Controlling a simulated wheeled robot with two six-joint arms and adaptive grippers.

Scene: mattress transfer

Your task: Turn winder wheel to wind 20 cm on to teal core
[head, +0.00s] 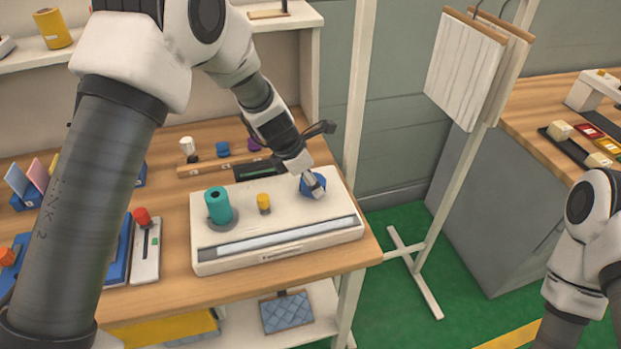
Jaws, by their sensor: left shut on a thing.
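The winder (280,258) is a white box on the wooden bench, with a pale strip along its front. The teal core (217,206) stands upright on a round grey base at its left. A small yellow post (264,203) stands in the middle. The blue winder wheel (307,191) is at the right, partly covered by my left gripper. My left gripper (314,187) reaches down from above and is shut on the blue wheel. My right arm shows at the right edge, but its gripper is out of view.
A wooden rack with white, blue (222,149) and purple pegs stands behind the winder. A panel with a red knob (141,216) lies to its left. A stand with hanging white boards (464,70) is right of the bench. Green floor lies between the benches.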

